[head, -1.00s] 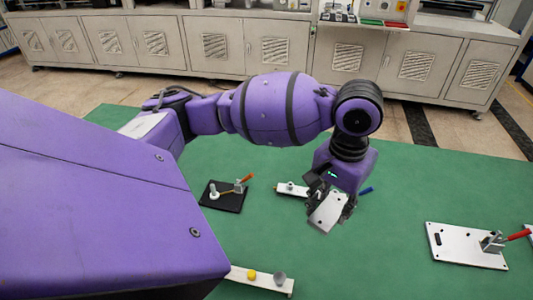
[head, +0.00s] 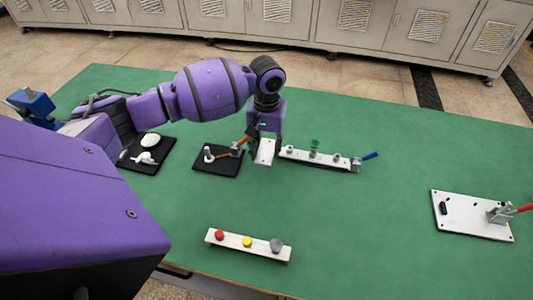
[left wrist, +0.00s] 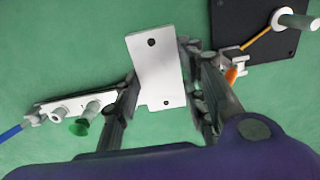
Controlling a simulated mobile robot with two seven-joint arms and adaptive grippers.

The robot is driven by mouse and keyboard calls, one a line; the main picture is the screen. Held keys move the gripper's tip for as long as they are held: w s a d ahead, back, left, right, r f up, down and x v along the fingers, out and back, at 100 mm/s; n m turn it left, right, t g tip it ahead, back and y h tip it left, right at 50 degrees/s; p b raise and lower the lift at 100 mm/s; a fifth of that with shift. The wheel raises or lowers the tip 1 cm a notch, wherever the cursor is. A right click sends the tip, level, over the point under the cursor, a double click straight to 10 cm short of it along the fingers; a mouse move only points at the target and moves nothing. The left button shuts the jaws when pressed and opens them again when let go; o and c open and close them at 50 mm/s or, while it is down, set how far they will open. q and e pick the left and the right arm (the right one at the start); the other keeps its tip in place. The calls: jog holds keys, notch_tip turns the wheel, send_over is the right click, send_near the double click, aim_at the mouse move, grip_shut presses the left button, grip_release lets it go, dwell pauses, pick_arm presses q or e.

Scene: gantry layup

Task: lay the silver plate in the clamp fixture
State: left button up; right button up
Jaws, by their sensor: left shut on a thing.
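The silver plate (head: 264,152) is a flat rectangle with small dark holes. My left gripper (head: 263,138) is shut on it, above the green table between a black pad and a white strip. In the left wrist view the plate (left wrist: 156,75) lies between the two fingers, with its far end projecting past them. A white base plate (head: 465,226) carrying a red-handled clamp (head: 500,212), which looks like the clamp fixture, is at the far right, well apart from the gripper. Whether its clamp is open cannot be told. My right gripper is not in view.
The black pad (head: 205,168) with an orange-handled tool is left of the plate. The white strip (head: 327,159) with pegs and a blue handle is to its right. Another strip (head: 232,242) bears coloured knobs in front. Green table (head: 385,205) is clear toward the fixture.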

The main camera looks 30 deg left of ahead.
aim_at(264, 145)
pick_arm(q)
jog(key=shift+w+a+f, duration=0.35)
jog(key=shift+a+f, duration=0.05)
jog(key=shift+f, duration=0.25)
jog(key=shift+w+a+f, duration=0.35)
jog(key=shift+a+f, duration=0.05)
jog(key=shift+f, duration=0.2)
jog(key=shift+w+a+f+b, duration=0.15)
jog(key=shift+f+b, duration=0.2)
jog(key=shift+f, duration=1.2)
jog(key=shift+f, duration=0.1)
jog(key=o, duration=1.3)
jog(key=shift+f, duration=0.1)
